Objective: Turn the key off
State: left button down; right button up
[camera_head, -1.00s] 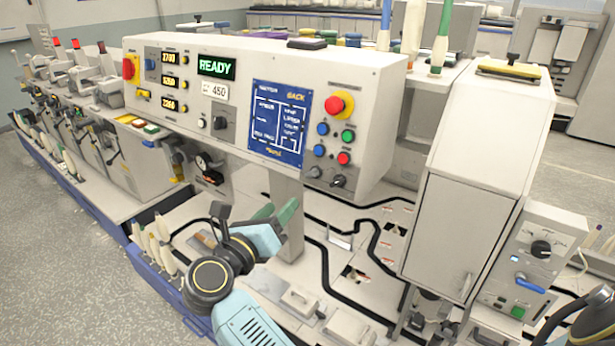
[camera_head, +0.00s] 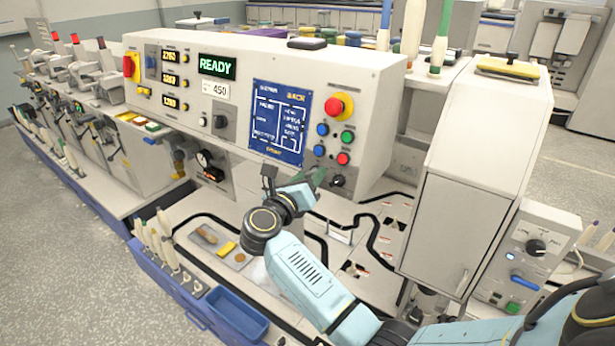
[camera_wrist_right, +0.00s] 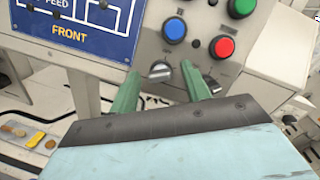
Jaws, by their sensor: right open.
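The grey control panel (camera_head: 230,125) carries two small switches at its lower right, under the red, green and blue buttons. In the right wrist view, a metallic switch (camera_wrist_right: 160,70) lies between my fingertips, and another (camera_wrist_right: 212,84) is just right of the right finger. I cannot tell which one is the key, or its exact angle. In the head view, one switch (camera_head: 337,181) shows, and my gripper hides the other. My right gripper (camera_head: 311,180) is open, with green fingers (camera_wrist_right: 160,76) pointing at the panel; contact cannot be judged. My left gripper is out of view.
A red emergency button (camera_head: 338,105) on yellow sits above the switches. The blue screen (camera_head: 278,122) is left of the buttons. A grey cabinet (camera_head: 470,190) stands to the right. A blue bin (camera_head: 234,314) and bobbins are at the lower left.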

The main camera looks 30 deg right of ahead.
jog(key=c, duration=1)
jog(key=shift+r+n+y+p, duration=0.15)
jog(key=shift+n+y+p, duration=0.15)
jog(key=shift+n+p, duration=0.65)
jog(key=n+y+p, duration=0.1)
jog(key=n+p, duration=0.2)
jog(key=p, duration=0.1)
jog(key=n+t+p, duration=0.1)
jog(key=n+p, duration=0.2)
jog(key=p, duration=0.2)
jog(key=shift+s+r+n+y, duration=0.1)
jog(key=shift+r+n+y, duration=0.15)
jog(key=shift+y, duration=0.15)
jog(key=shift+f+n+p, duration=0.15)
jog(key=shift+n+p, duration=0.35)
jog(key=shift+n, duration=0.3)
jog(key=shift+n+y, duration=0.6)
jog(key=shift+n, duration=0.9)
